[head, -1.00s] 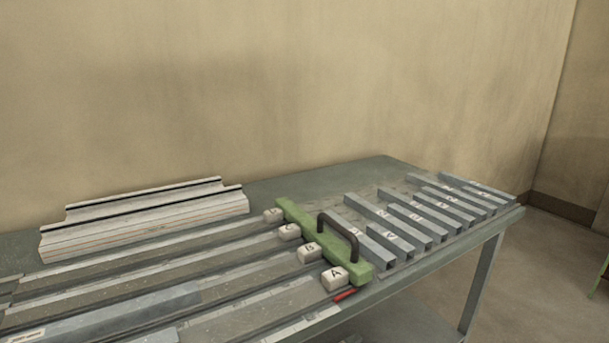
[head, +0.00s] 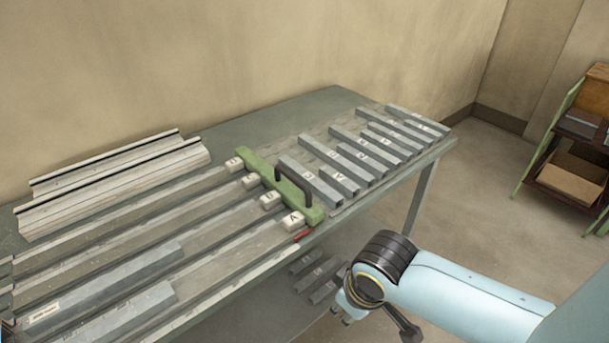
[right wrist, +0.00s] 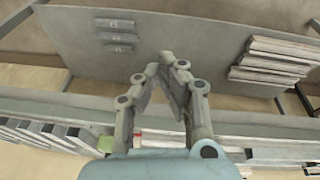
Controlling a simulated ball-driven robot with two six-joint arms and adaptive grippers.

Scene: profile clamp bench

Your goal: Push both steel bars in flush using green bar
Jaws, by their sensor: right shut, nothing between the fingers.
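The green bar (head: 250,163) lies on the bench across the ends of the channels, with a dark arched handle (head: 296,187) on top. Two grey steel bars lie lengthwise in the front channels at the lower left, a rear one (head: 110,287) and a front one (head: 125,322) that the picture edge partly cuts off. White lettered blocks, such as A (head: 292,220), sit at the channel ends beside the green bar. My right gripper (right wrist: 167,58) is shut and empty; in the head view it is low, off the bench's front edge. My left gripper is not in view.
Several loose lettered steel bars (head: 352,152) lie right of the green bar. Pale rails (head: 115,180) lie along the back. A lower shelf under the bench holds short bars (right wrist: 117,37). A shelf rack (head: 575,150) stands at the far right. Floor between is clear.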

